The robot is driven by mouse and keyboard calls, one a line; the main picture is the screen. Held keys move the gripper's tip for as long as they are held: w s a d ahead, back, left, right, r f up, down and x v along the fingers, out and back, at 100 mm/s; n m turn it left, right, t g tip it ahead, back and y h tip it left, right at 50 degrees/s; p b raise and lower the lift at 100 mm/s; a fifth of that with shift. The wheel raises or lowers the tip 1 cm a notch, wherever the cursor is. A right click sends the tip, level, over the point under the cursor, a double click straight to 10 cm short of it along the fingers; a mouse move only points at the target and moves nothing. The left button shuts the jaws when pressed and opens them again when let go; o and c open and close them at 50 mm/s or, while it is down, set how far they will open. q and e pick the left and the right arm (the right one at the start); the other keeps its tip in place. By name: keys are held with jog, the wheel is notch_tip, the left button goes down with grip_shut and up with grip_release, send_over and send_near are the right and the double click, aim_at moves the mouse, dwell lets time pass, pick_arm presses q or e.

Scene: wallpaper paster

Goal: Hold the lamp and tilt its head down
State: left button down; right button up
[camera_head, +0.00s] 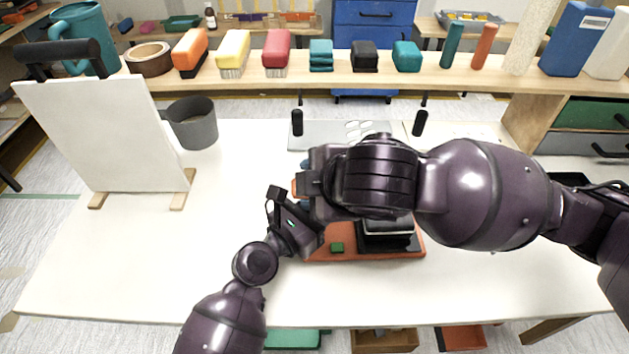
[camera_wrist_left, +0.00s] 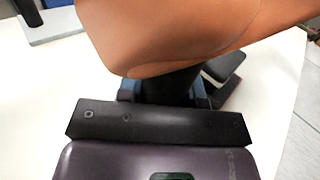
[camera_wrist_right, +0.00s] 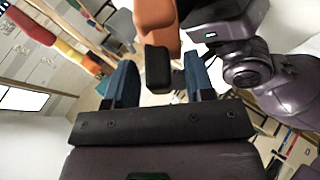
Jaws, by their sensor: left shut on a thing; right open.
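The lamp's orange-red base (camera_head: 345,255) stands on the white table, with a black block and a green button on it. My arms hide most of the lamp above the base. My left gripper (camera_wrist_left: 165,90) is shut on the lamp's dark stem, below a large orange part (camera_wrist_left: 190,35) that fills the top of the left wrist view. My right gripper (camera_wrist_right: 158,88) is open, its blue fingers on either side of a black tip (camera_wrist_right: 158,68) of an orange lamp part (camera_wrist_right: 158,25). I cannot tell whether they touch it. The head's tilt is not clear.
A white board on wooden feet (camera_head: 105,130) and a grey mug (camera_head: 193,125) stand at the left. A grey plate (camera_head: 340,132) with black handles lies behind my arms. Brushes and bottles line the back shelf (camera_head: 285,86). The table's front left is clear.

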pick_arm(q)
jog(key=shift+s+f, duration=0.1)
jog(key=shift+f, duration=0.25)
pick_arm(e)
jog(key=v, duration=0.7)
jog(key=shift+s, duration=0.2)
jog(key=shift+d+r, duration=0.1)
pick_arm(q)
jog(key=c, duration=0.9)
grip_release()
jog(key=shift+o, duration=1)
jog(key=shift+r, duration=0.2)
